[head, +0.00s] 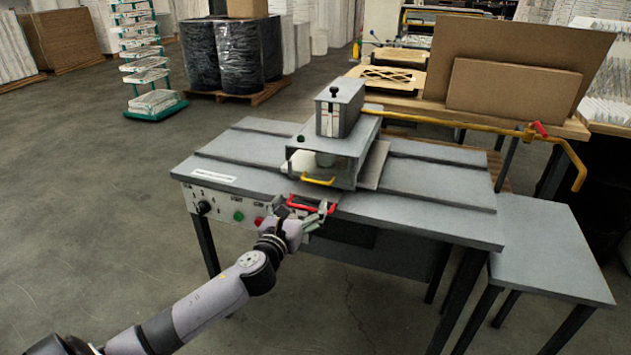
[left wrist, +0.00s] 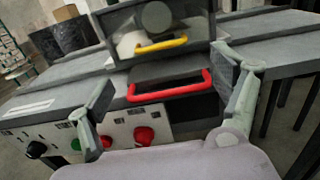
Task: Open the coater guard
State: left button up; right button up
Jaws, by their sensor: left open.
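The coater (head: 340,106) is a grey boxy unit on a grey table. Its guard (head: 340,171) is the framed front panel, with a yellow handle (head: 318,181) along its lower edge. The guard appears down. In the left wrist view the yellow handle (left wrist: 160,46) is ahead, above a red handle (left wrist: 168,86). My left gripper (head: 316,214) is open, its fingers spread either side of the red handle in the left wrist view, apart from the yellow handle. I cannot tell whether it touches the red handle. My right gripper is out of view.
A front panel (head: 222,208) carries a black knob, a green button and red buttons. A yellow bar (head: 440,121) runs right from behind the coater. A lower side table (head: 545,246) stands at right. Open floor (head: 90,210) lies at left.

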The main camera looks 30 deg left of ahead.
aim_at(315, 182)
pick_arm(q)
jog(key=x, duration=0.9)
jog(key=shift+w+f, duration=0.1)
jog(key=shift+w, duration=0.1)
jog(key=shift+w+a, duration=0.1)
jog(key=shift+w, duration=0.65)
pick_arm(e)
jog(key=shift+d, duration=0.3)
pick_arm(q)
jog(key=shift+c, duration=0.5)
